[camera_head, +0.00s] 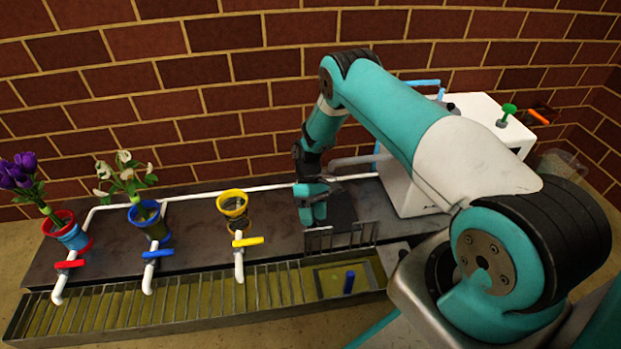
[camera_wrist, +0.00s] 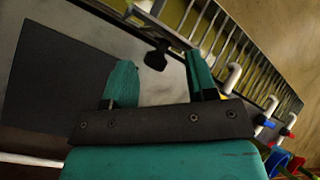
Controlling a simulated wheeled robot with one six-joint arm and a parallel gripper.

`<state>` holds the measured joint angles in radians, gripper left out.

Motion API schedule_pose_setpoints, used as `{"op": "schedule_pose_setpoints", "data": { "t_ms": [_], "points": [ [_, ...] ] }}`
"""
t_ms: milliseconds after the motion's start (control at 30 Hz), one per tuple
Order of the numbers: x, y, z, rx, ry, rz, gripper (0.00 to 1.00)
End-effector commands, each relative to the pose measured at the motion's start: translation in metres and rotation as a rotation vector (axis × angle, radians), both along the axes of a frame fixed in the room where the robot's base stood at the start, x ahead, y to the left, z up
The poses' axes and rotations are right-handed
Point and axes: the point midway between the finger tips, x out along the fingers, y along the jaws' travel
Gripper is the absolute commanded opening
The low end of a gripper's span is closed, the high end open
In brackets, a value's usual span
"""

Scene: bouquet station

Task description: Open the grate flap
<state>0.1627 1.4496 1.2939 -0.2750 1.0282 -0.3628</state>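The grate flap (camera_head: 340,238) is a small barred panel at the right end of the drain grate (camera_head: 190,303). It stands raised at the back edge of a square opening (camera_head: 330,282), and a blue upright piece (camera_head: 349,282) shows inside the opening. My gripper (camera_head: 314,218) is just behind and left of the flap, low over the dark counter. In the wrist view my gripper (camera_wrist: 162,76) has its two teal fingers apart with nothing between them. A black knob (camera_wrist: 157,58) on the flap's edge (camera_wrist: 180,38) lies just past the fingertips; I cannot tell if they touch.
Yellow (camera_head: 233,204), blue (camera_head: 150,220) and red (camera_head: 66,228) pots stand left on the counter, the latter two with flowers. White pipes with coloured valves (camera_head: 247,242) reach over the grate. A white box (camera_head: 410,190) stands right. A dark mat (camera_wrist: 60,82) lies beside my gripper.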

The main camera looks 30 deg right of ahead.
Motion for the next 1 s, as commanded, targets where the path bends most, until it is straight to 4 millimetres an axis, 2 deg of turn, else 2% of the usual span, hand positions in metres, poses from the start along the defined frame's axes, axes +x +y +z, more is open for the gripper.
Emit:
{"op": "schedule_pose_setpoints", "data": {
  "t_ms": [33,200,433,700,1000],
  "points": [
    [0.009,-0.003,0.015,0.0,-0.005,-0.001,0.52],
    [0.034,-0.014,0.05,-0.001,-0.006,0.0,0.52],
    [0.064,-0.027,0.09,-0.001,-0.005,0.0,0.52],
    [0.078,-0.033,0.109,-0.001,-0.002,-0.001,0.52],
    [0.079,-0.033,0.11,-0.002,-0.001,0.001,0.52]
  ]
}}
